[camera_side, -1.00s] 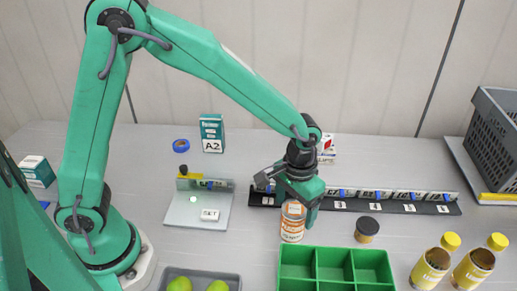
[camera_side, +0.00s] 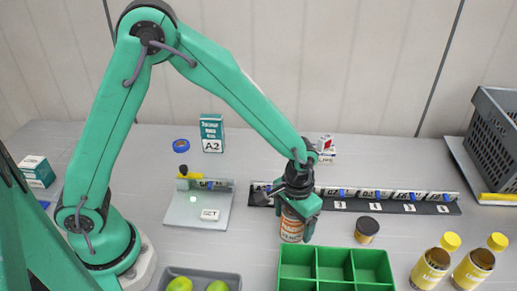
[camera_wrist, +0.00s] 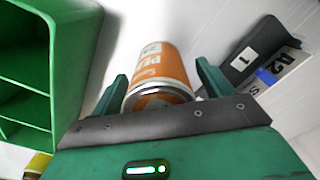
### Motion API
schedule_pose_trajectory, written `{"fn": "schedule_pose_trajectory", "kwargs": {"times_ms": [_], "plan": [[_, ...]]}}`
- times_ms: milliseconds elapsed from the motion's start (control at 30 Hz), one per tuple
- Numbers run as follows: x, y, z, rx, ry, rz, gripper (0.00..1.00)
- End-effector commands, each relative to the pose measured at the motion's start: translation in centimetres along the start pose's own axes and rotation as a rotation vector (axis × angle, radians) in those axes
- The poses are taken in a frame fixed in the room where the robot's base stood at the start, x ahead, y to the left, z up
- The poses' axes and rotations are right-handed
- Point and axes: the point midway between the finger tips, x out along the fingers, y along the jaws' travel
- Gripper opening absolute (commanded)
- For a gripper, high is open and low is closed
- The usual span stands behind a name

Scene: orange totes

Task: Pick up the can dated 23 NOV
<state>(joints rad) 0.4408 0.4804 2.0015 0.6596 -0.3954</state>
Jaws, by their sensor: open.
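An orange and white can (camera_side: 292,224) stands upright on the grey table, just behind the left part of the green divided tray. My gripper (camera_side: 297,205) is over the can's upper part, with its jaws open. In the wrist view the orange can (camera_wrist: 162,72) lies between the two green fingers of my gripper (camera_wrist: 163,80), with gaps showing beside it. Its label shows large white letters beginning "PE". I cannot read a date on it. The fingers hide part of the can in the side view.
The green divided tray (camera_side: 332,250) is close in front of the can. A dark-lidded jar (camera_side: 366,229) stands to the right. A black rail with numbered tags (camera_side: 375,206) runs behind.

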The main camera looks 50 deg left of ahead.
Motion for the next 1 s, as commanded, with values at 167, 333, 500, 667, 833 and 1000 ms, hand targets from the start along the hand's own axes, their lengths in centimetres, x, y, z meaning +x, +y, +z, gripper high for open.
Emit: {"fn": "schedule_pose_trajectory", "kwargs": {"times_ms": [167, 333, 500, 667, 833, 1000], "plan": [[0.0, 0.0, 0.0, 0.000, 0.000, 0.000, 0.79], [0.0, 0.0, 0.0, 0.000, 0.000, 0.000, 0.50], [-0.1, 0.0, -0.1, 0.000, 0.001, 0.001, 0.21], [-0.1, 0.0, -0.1, 0.000, 0.001, 0.001, 0.21], [-0.4, 0.0, -0.1, 0.000, 0.002, 0.001, 0.21], [-1.6, 0.1, -0.1, 0.000, 0.004, 0.002, 0.21]]}}
